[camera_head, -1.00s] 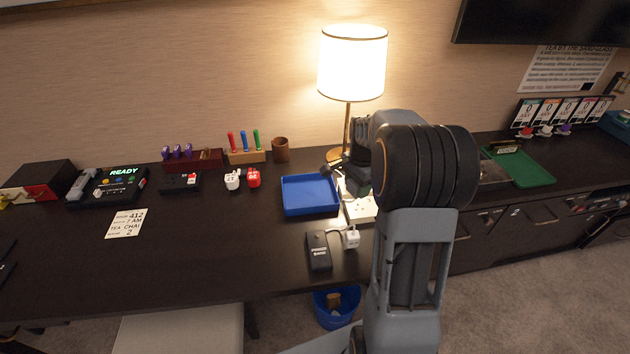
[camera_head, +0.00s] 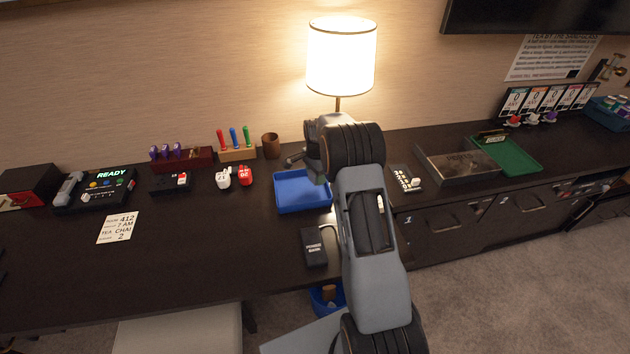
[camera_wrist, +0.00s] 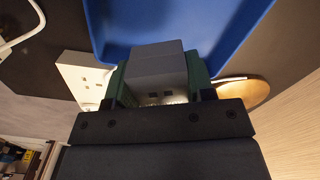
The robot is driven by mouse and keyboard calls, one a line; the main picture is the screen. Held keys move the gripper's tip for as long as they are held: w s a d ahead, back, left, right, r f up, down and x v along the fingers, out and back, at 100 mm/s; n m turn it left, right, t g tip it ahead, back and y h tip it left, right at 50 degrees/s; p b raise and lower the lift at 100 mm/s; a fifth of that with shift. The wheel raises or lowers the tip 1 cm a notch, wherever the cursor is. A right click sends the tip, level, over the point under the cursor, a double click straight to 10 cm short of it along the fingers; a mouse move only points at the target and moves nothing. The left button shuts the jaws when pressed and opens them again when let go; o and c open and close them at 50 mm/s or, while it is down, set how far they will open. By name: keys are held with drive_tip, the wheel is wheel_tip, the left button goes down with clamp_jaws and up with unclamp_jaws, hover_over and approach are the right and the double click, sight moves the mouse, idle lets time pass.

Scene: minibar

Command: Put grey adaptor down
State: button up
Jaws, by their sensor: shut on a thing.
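The grey adaptor (camera_wrist: 158,72) is held between the green finger pads of my gripper (camera_wrist: 158,84) in the wrist view. Two dark slots show on its near face. The blue tray (camera_wrist: 180,22) lies just beyond the adaptor there, and the adaptor overlaps its edge in the picture. I cannot tell the height between them. In the head view the blue tray (camera_head: 303,207) sits on the desk, empty where it shows. My gripper is by its back right corner, mostly hidden by my arm, and the adaptor cannot be made out there.
A white socket plate (camera_wrist: 82,76) lies beside the tray in the wrist view. The lamp (camera_head: 340,58) stands behind my arm. A black box (camera_head: 314,246) is in front of the tray, and red and white adaptors (camera_head: 245,176) are left of it.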

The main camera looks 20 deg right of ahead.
drive_tip(key=shift+w+a+f, duration=0.15)
drive_tip(key=shift+w+f, duration=0.25)
drive_tip(key=shift+f, duration=1.55)
drive_tip(key=shift+f, duration=0.15)
drive_tip(key=o, duration=1.2)
